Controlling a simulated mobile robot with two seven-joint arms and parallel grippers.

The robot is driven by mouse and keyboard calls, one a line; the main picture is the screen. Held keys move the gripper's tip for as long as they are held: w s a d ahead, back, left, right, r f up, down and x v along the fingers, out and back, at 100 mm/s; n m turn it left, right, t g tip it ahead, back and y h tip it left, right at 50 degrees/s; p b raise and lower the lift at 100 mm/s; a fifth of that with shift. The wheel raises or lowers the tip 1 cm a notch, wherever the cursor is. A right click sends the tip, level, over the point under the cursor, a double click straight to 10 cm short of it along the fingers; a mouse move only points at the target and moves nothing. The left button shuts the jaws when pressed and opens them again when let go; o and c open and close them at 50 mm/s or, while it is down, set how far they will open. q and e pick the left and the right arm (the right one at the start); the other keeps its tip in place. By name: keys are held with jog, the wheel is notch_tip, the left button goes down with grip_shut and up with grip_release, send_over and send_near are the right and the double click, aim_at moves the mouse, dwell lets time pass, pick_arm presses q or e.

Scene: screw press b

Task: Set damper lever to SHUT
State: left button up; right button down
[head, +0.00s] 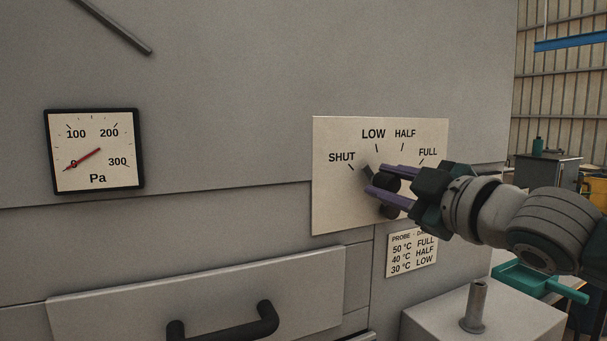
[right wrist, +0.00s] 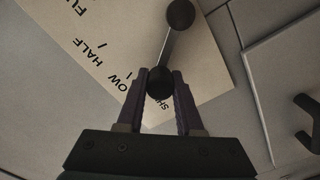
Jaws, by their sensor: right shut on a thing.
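The damper plate (head: 335,205) on the grey wall is marked SHUT, LOW, HALF and FULL. My right gripper (head: 371,178) reaches in from the right in the head view and partly covers the lever. In the right wrist view the damper lever (right wrist: 170,47) is a thin bar running from a dark pivot ball (right wrist: 180,14) to a black knob (right wrist: 160,82). The gripper's two purple fingers are shut on the knob. The lever appears to point between LOW and SHUT; the knob partly hides the SHUT label. My left gripper is not in view.
A Pa gauge (head: 95,151) at left has its red needle at about 0. Below is a drawer front (head: 110,318) with a dark handle (head: 225,322). A probe chart (head: 411,254) sits under the plate. A grey box (head: 430,325) with an upright tube (head: 476,307) stands lower right.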

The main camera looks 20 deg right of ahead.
jog(key=shift+a+f+n, duration=0.35)
jog(key=shift+a+n, duration=0.05)
jog(key=shift+n, duration=0.4)
jog(key=c, duration=0.6)
grip_release()
jog(key=shift+o, duration=0.2)
jog(key=shift+s, duration=0.1)
jog(key=s+b, duration=0.2)
jog(key=s, duration=0.7)
jog(key=shift+s+d, duration=0.35)
jog(key=shift+s, duration=0.05)
